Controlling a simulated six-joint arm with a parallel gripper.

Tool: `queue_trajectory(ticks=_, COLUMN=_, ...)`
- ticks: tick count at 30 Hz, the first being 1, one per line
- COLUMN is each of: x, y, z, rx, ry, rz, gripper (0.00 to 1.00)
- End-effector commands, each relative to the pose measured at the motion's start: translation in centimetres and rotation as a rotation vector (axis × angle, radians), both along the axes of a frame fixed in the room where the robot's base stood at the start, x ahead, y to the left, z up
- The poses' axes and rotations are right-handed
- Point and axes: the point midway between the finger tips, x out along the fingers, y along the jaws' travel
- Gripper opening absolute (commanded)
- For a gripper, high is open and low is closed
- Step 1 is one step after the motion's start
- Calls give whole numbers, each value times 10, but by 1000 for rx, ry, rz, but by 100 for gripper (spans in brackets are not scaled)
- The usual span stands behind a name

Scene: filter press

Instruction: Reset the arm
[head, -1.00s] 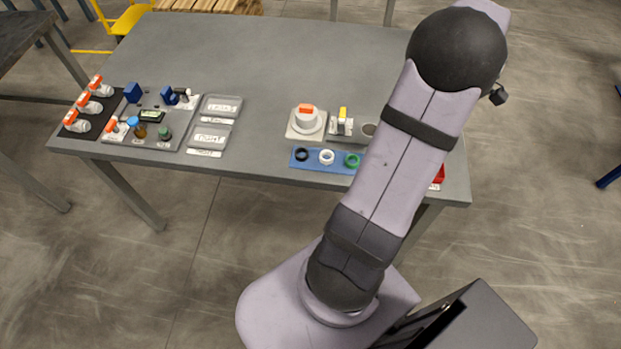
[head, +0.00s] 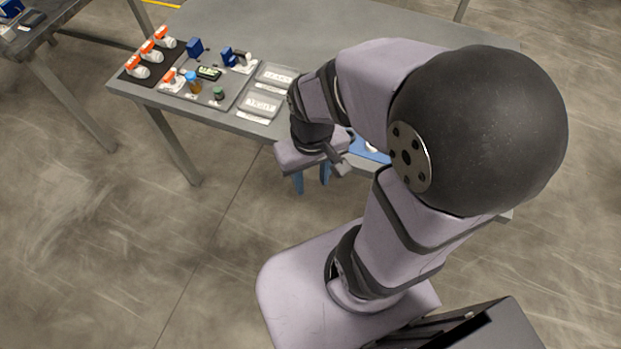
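My gripper (head: 311,183) hangs near the front edge of the grey table, pointing down. Its two blue fingers are apart with floor showing between them, and nothing is seen in them. My arm is folded, with its large dark elbow joint toward the camera. The arm hides the right part of the table and most of what stands there. A piece of the blue mat (head: 370,152) shows beside the gripper.
The grey table (head: 290,35) holds a dark mat with orange-handled valves (head: 152,52), a board with small parts such as a blue block (head: 195,47), and two grey trays (head: 259,105). The floor in front is clear. Another table (head: 62,22) stands at far left.

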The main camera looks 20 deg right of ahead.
Motion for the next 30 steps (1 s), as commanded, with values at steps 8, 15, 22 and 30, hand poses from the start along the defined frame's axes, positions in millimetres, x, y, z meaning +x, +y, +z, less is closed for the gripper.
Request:
queue_trajectory(ticks=8, x=-4, y=5, z=-1, rx=0, ry=-1, rz=-1, gripper=36)
queue_trajectory(ticks=15, x=-3, y=4, z=11, rx=0, ry=0, rz=-1, gripper=36)
queue_trajectory(ticks=22, x=-3, y=4, z=16, rx=0, ry=0, rz=-2, gripper=36)
queue_trajectory(ticks=30, x=-3, y=4, z=-9, rx=0, ry=0, rz=-1, gripper=36)
